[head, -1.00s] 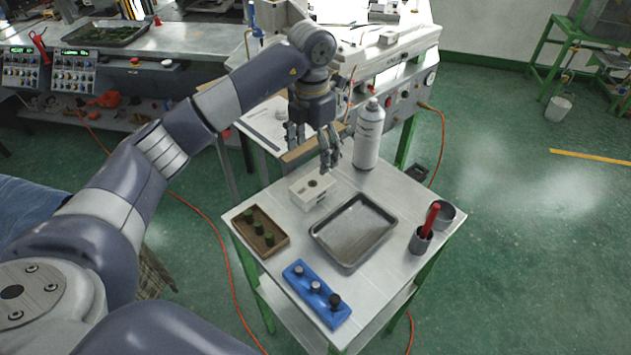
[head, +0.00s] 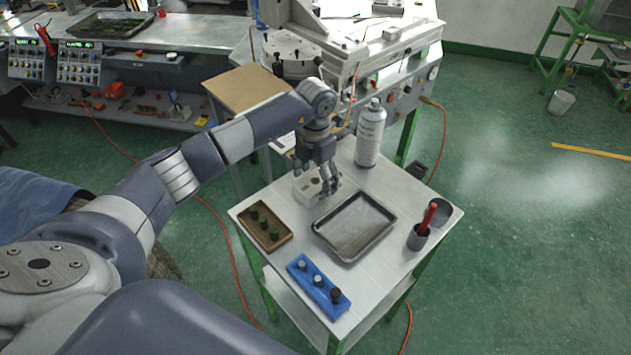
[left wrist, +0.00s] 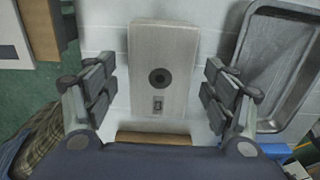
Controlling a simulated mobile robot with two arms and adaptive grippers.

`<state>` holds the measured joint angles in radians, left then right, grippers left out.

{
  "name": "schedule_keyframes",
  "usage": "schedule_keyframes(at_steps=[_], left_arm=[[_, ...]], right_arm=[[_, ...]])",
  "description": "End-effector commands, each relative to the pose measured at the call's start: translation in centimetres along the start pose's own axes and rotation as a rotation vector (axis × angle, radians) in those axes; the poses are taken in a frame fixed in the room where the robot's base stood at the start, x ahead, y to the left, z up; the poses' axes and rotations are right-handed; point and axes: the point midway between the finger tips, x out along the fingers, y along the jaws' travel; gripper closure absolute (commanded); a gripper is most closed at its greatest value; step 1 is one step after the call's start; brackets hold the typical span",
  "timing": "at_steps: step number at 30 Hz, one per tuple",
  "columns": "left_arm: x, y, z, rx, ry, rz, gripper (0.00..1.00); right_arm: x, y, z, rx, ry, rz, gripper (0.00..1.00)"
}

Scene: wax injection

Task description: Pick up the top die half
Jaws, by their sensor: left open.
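The die (head: 308,186) is a pale block on the small table, partly hidden behind my left gripper in the head view. In the left wrist view the die (left wrist: 163,68) shows from above, with a dark round hole in its top and a small marking below it. I cannot make out the seam between its halves. My left gripper (head: 328,192) is open above the die and points down. In the left wrist view its fingers (left wrist: 159,92) stand to either side of the die, with gaps on both sides. My right gripper is not in view.
A metal tray (head: 386,219) lies right of the die. A spray can (head: 369,138) stands behind. A wooden holder (head: 281,240), a blue rack (head: 309,294) and a grey cup with a red handle (head: 418,238) stand nearer. The wax machine (head: 392,65) is behind the table.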

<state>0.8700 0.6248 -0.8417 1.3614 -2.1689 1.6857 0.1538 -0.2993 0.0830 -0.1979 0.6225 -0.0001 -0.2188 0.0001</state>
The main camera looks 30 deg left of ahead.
Motion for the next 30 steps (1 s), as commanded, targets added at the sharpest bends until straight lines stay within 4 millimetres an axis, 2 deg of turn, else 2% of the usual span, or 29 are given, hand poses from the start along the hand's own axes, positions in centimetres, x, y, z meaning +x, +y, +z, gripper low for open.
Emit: schedule_keyframes(at_steps=[1,6,9,20,25,28,30], left_arm=[[0.0,0.0,0.0,0.000,0.000,0.000,0.23],[0.0,0.0,0.0,0.000,-0.001,0.000,0.62],[0.0,0.0,0.0,0.000,0.000,0.000,0.80],[-0.3,0.0,0.1,0.000,-0.003,0.000,0.80],[-1.7,0.1,0.1,0.000,-0.006,0.001,0.80],[-3.3,0.1,0.2,0.000,-0.008,0.002,0.80],[-3.4,-0.9,-0.4,0.005,-0.002,-0.001,0.80]], right_arm=[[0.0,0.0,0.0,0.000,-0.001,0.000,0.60],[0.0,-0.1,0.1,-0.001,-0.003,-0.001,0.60],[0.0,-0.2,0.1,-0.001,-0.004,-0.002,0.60],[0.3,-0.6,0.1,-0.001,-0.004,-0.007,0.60],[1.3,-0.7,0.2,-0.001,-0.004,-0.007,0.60],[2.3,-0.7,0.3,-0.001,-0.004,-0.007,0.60],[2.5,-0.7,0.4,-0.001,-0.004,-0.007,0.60]])
